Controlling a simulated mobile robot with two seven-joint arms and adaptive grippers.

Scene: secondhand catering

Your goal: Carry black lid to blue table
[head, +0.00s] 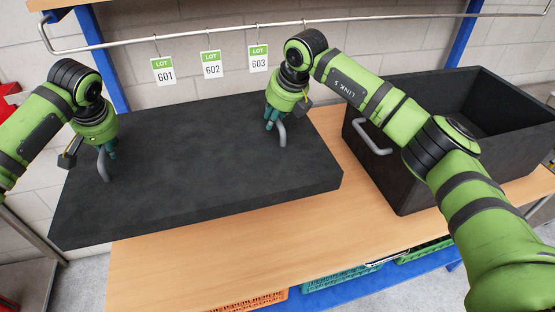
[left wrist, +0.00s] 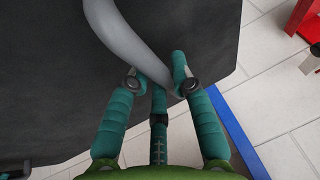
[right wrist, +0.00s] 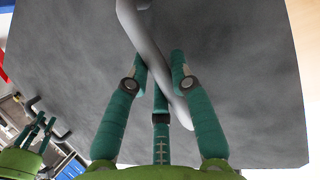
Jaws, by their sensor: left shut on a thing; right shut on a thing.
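The black lid (head: 200,160) is a large dark slab with two grey handles on top. It lies level over the wooden bench and juts past the bench's left end; I cannot tell whether it touches the bench top. My left gripper (head: 107,153) is shut on the left grey handle (head: 103,167), which also shows between its fingers in the left wrist view (left wrist: 135,55). My right gripper (head: 273,120) is shut on the right grey handle (head: 282,132), also seen in the right wrist view (right wrist: 155,65). No blue table is clearly in view.
An open black bin (head: 385,170) with a grey handle stands right of the lid on the wooden bench (head: 190,275). Tags (head: 211,65) hang from a rail behind. Orange (head: 262,301) and green (head: 340,278) crates sit below. The bench's front strip is clear.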

